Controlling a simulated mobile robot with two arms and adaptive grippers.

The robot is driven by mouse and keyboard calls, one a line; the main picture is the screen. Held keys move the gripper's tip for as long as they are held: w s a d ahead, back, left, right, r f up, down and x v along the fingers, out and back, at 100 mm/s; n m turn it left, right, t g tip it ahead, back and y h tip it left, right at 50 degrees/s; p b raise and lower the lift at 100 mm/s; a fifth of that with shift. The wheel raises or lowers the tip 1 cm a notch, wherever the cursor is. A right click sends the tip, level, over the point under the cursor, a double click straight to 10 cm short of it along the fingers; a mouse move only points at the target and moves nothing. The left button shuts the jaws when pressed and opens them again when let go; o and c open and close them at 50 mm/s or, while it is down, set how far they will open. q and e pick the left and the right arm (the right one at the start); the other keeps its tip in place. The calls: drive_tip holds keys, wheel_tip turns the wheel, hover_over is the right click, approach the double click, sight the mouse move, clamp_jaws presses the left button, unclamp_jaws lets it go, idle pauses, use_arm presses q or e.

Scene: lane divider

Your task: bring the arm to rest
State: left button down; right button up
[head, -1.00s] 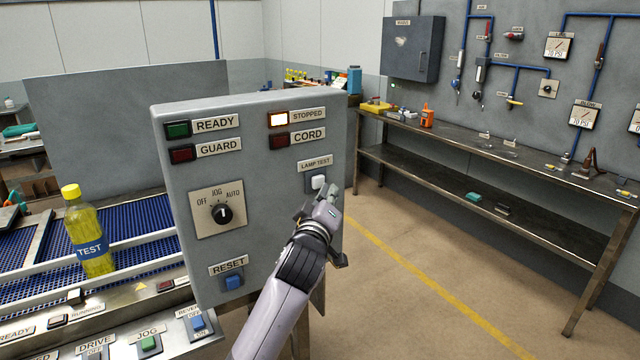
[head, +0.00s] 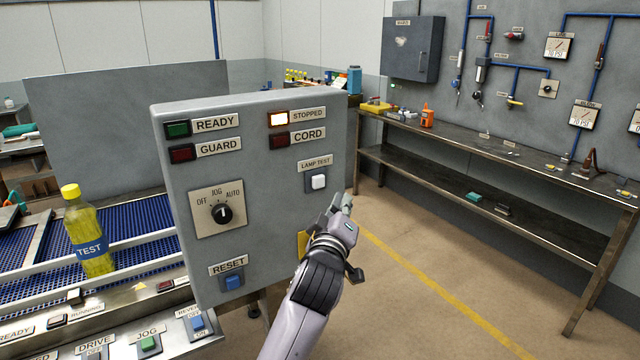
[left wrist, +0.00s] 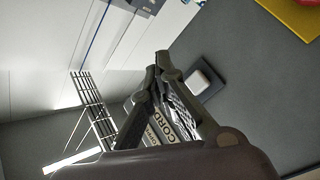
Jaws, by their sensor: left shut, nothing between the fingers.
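My left gripper (head: 341,203) is shut and empty in the head view. It stands in front of the lower right edge of the grey control panel (head: 270,235), apart from the white LAMP TEST button (head: 318,181). In the left wrist view the closed fingertips (left wrist: 162,60) are near the top middle, with the white button (left wrist: 197,82) to their right. The CORD label (left wrist: 157,125) shows between the fingers. My right gripper is not in view.
The panel has a selector knob (head: 222,213), a blue RESET button (head: 232,281) and a lit STOPPED lamp (head: 278,119). A yellow bottle (head: 89,235) stands on the blue conveyor (head: 30,262). A long workbench (head: 480,160) runs along the right wall, with open floor before it.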

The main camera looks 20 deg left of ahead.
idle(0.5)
use_arm(q)
drive_tip(key=s+d+f+m+g+h, duration=0.1)
drive_tip(key=s+f+m+g, duration=0.15)
drive_tip(key=f, duration=1.65)
drive_tip(key=s+f+m+g+h, duration=0.1)
drive_tip(key=f+m+g, duration=0.3)
drive_tip(key=f, duration=1.5)
drive_tip(key=s+a+f+m+g, duration=0.1)
drive_tip(key=s+f+g, duration=0.1)
drive_tip(key=s+f, duration=0.75)
drive_tip(key=s+f+m+g, duration=0.2)
drive_tip(key=s+f, duration=0.4)
drive_tip(key=f, duration=0.6)
drive_tip(key=s+a+f+m+g, duration=0.1)
drive_tip(key=s+f, duration=0.5)
drive_tip(key=s, duration=0.7)
drive_tip(key=s+a+f+m+g+b, duration=0.1)
drive_tip(key=s+f, duration=0.5)
drive_tip(key=s, duration=0.7)
drive_tip(key=s+a+f+m+g, duration=0.2)
drive_tip(key=s+f+g, duration=0.3)
drive_tip(key=s, duration=0.9)
drive_tip(key=shift+a+f, duration=0.6)
drive_tip(key=shift+a, duration=0.05)
